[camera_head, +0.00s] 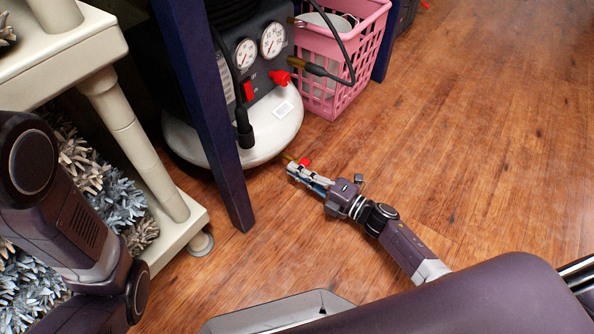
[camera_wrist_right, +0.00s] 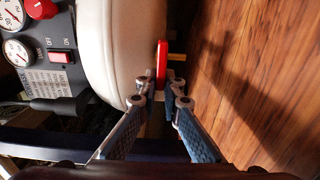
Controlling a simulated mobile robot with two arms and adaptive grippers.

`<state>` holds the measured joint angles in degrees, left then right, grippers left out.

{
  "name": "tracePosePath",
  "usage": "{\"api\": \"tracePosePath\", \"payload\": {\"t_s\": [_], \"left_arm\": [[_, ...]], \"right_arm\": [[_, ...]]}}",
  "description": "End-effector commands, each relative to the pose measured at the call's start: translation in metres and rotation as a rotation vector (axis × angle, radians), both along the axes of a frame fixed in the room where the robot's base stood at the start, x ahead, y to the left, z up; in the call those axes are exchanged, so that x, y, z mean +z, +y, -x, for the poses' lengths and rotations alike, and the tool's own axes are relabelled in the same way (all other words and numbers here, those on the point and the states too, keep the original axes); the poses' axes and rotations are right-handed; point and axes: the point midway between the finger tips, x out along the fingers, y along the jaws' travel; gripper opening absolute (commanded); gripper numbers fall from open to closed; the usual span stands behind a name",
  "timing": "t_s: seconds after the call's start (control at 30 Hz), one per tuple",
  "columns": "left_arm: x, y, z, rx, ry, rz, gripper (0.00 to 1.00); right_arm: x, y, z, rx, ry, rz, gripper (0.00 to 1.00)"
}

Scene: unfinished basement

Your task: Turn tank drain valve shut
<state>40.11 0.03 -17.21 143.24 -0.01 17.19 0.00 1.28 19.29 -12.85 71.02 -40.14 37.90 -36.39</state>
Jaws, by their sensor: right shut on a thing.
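The air compressor's white tank (camera_head: 255,150) stands on the wood floor behind a dark blue post. A small drain valve with a red handle (camera_head: 305,161) sticks out low at the tank's right side. In the right wrist view the red handle (camera_wrist_right: 162,64) stands upright in the picture, beside the tank wall (camera_wrist_right: 125,50). My right gripper (camera_head: 297,168) is at the valve, its fingertips (camera_wrist_right: 162,84) closed around the lower end of the red handle. The fingers partly hide the valve. My left arm shows at the left edge; its gripper is out of view.
A cream wheeled cart (camera_head: 130,135) stands at the left. A pink basket (camera_head: 335,60) and a hanging black hose are behind the valve. The floor at the right is clear.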

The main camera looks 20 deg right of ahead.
Motion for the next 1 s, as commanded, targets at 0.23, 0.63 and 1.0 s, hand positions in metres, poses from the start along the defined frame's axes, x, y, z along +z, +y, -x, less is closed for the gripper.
{"api": "tracePosePath", "payload": {"t_s": [0.23,0.63,1.0], "left_arm": [[0.0,0.0,0.0,0.0,0.0,0.0,0.4],[0.0,0.001,-0.001,-0.001,0.004,0.003,0.4],[0.0,0.0,0.0,0.0,0.002,0.002,0.4]], "right_arm": [[-0.002,0.0,0.001,0.001,0.002,0.002,0.11],[-0.001,-0.001,0.001,0.0,0.002,0.0,0.25],[-0.003,-0.035,0.046,0.001,0.005,0.003,0.25]]}}
